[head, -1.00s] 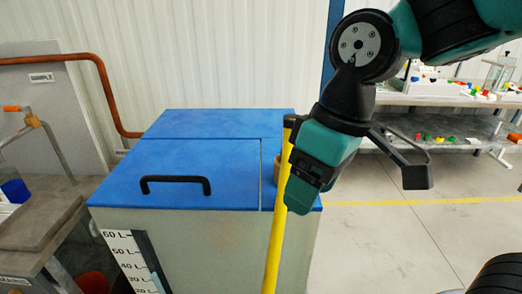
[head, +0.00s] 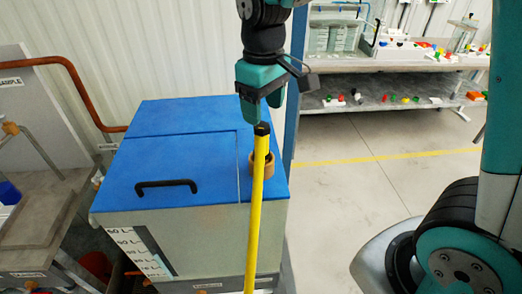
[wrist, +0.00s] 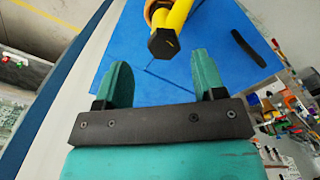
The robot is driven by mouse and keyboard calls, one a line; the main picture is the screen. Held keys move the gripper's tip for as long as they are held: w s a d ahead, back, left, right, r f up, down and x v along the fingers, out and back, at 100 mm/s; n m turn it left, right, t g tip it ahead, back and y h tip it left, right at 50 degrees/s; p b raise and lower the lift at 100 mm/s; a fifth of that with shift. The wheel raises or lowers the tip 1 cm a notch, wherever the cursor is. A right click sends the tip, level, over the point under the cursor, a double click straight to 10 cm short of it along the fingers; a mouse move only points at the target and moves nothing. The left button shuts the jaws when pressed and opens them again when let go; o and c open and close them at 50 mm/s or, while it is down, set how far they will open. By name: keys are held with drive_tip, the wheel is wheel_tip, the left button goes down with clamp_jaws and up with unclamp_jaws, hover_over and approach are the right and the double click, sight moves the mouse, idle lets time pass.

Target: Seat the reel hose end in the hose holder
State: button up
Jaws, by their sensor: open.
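The yellow reel hose end (head: 257,190) with a black hexagonal tip stands nearly upright at the right front of the blue-topped tank. The hose holder, a brown ring (head: 269,168), shows behind the hose at the lid's right edge. My gripper (head: 262,108) is open and empty, just above the black tip. In the wrist view the black tip (wrist: 165,45) lies just beyond and between the open fingers (wrist: 163,72), apart from both. Part of the orange-brown ring (wrist: 151,12) shows beside the hose.
The blue tank lid (head: 180,145) has a black handle (head: 167,184). A bench with a copper pipe (head: 92,92) stands at left. Shelves with small colored parts (head: 390,88) stand at the back right. Open floor (head: 350,190) lies right of the tank.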

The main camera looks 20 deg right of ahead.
sight(262, 134)
drive_tip(key=shift+s+a+f+p, duration=0.1)
drive_tip(key=shift+f+p, duration=0.5)
drive_tip(key=shift+f, duration=1.15)
drive_tip(key=shift+a+f+p, duration=0.1)
drive_tip(key=shift+f+p, duration=0.5)
drive_tip(key=shift+f, duration=1.1)
clamp_jaws()
